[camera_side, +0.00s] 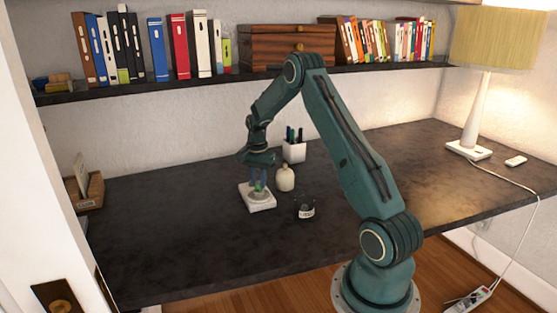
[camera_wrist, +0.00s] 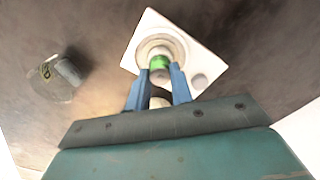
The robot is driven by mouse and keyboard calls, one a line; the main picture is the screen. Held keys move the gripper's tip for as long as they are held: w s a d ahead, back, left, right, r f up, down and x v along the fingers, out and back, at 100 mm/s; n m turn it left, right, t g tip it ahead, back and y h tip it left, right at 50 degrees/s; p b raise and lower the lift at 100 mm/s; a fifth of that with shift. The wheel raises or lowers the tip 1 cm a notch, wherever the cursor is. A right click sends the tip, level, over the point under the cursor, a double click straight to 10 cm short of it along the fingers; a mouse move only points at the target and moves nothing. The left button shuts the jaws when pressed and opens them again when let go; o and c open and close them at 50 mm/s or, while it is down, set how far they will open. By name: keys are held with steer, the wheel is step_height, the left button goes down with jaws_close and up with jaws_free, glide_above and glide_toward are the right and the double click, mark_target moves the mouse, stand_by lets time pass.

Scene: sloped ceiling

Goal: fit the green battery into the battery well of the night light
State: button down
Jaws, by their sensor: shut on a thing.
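The night light (camera_side: 261,206) is a white square base with a raised round ring on the desk, left of centre in the side view. In the wrist view its white plate (camera_wrist: 146,30) shows the round well and a small grey disc. The green battery (camera_wrist: 159,62) is between the blue fingertips of my gripper (camera_wrist: 160,73), which is shut on it. The battery (camera_side: 259,188) is over the ring, its green part overlapping the well in the wrist view. My gripper (camera_side: 259,181) points down above the base. I cannot tell whether the battery's lower end is inside the well.
A cream bottle (camera_side: 285,179) stands close right of the night light. A clear glass jar (camera_side: 305,209) is nearer the front; a pen cup (camera_side: 294,151) is behind. A wooden box (camera_side: 88,190) is far left. The desk's front left is clear.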

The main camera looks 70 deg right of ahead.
mark_target(258, 183)
steer(key=shift+f, duration=0.35)
steer(key=shift+f, duration=0.1)
steer(key=c, duration=1.2)
jaws_free()
steer(key=shift+c, duration=0.2)
step_height(258, 183, up, 12)
steer(key=shift+r, duration=0.2)
